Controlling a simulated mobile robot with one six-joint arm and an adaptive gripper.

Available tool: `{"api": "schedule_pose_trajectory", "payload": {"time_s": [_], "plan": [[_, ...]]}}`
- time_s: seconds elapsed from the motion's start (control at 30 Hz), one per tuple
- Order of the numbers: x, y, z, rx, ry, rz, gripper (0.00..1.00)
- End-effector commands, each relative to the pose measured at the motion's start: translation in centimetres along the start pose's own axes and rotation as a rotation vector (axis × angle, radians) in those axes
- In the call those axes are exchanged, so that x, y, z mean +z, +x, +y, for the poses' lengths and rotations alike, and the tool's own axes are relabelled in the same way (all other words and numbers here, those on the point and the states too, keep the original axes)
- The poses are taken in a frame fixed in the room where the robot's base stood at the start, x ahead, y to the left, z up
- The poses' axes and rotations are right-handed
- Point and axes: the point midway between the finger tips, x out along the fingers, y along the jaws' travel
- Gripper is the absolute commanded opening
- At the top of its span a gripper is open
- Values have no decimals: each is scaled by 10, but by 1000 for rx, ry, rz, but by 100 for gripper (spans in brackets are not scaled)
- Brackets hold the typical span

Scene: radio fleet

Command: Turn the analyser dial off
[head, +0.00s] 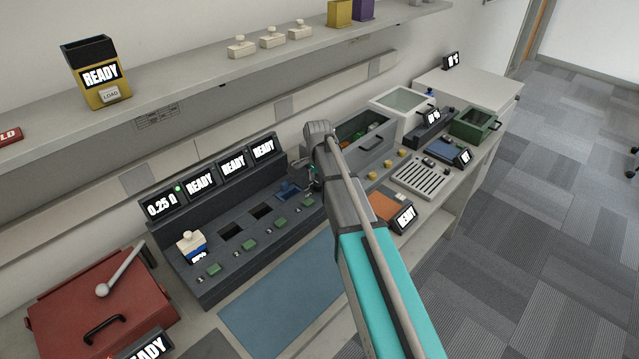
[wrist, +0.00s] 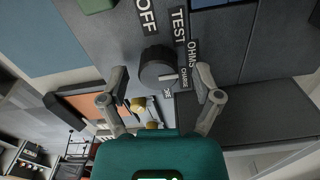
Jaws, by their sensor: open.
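The analyser dial (wrist: 157,68) is a round dark knob on a dark grey panel in the wrist view. Labels OFF (wrist: 147,14), TEST, OHMS and CHARGE stand around it. Neither finger visibly touches the dial. In the head view my arm hides the dial and most of the gripper, at the right end of the dark analyser (head: 225,262).
The analyser has several screens; the leftmost reads 0.25 Ω and the others READY. A red case (head: 100,310) is at the left. An orange-topped unit (head: 388,207) stands right of my arm. A blue mat (head: 280,305) lies in front.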

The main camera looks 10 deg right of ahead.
Motion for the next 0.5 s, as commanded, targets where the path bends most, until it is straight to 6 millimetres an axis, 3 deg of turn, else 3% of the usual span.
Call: {"api": "schedule_pose_trajectory", "payload": {"time_s": [0.03, 0.4, 0.47, 0.5], "plan": [[0, 0, 0, 0, 0, 0, 80], [0, 0, 0, -1, 0, 0, 12], [0, 0, 0, -1, 0, 0, 0], [-4, 0, 1, -1, 2, 0, 0]]}}
